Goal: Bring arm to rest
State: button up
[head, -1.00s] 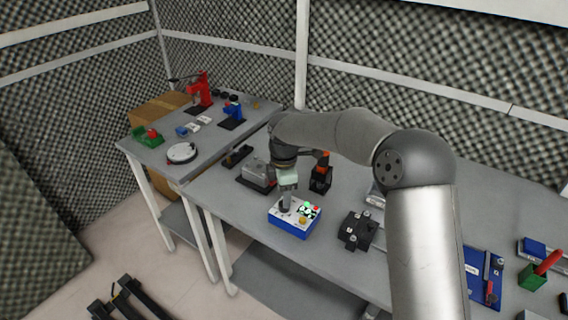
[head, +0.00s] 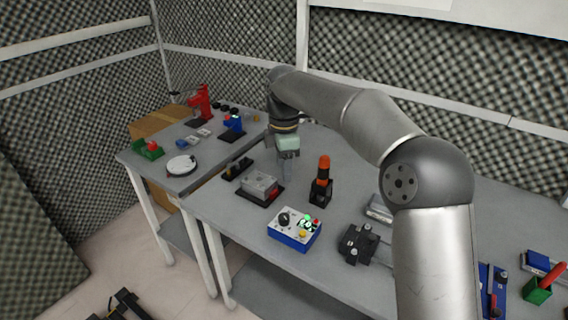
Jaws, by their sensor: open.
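My gripper (head: 287,176) points down above the long grey table (head: 215,203), behind the blue and white control box and to the right of the grey metal block. Its fingers are small in view and it looks empty, with its jaws open. The control box (head: 294,230) has a black knob, a green light, and red and yellow buttons, and stands near the table's front edge, clear of my gripper.
A grey block on a dark base (head: 260,188) and an orange-topped tool in a black stand (head: 321,182) are close to my gripper. A black fixture (head: 358,244) stands to the right. A second table (head: 215,150) with red, blue and green devices adjoins at left. Foam walls stand behind.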

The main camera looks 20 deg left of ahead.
jog(key=s+d+m+h, duration=0.1)
jog(key=s+d+m, duration=0.6)
jog(key=d, duration=0.4)
jog(key=s+d+m, duration=0.6)
jog(key=d, duration=0.6)
jog(key=s+d+f+m, duration=0.3)
jog(key=s+d+m, duration=0.2)
jog(key=s, duration=0.3)
jog(key=s+d+f+m+y, duration=0.1)
jog(key=s+d+f+m, duration=0.3)
jog(key=s, duration=0.4)
jog(key=shift+d+f+m, duration=0.3)
jog(key=shift+d+m, duration=0.2)
jog(key=shift+m, duration=0.4)
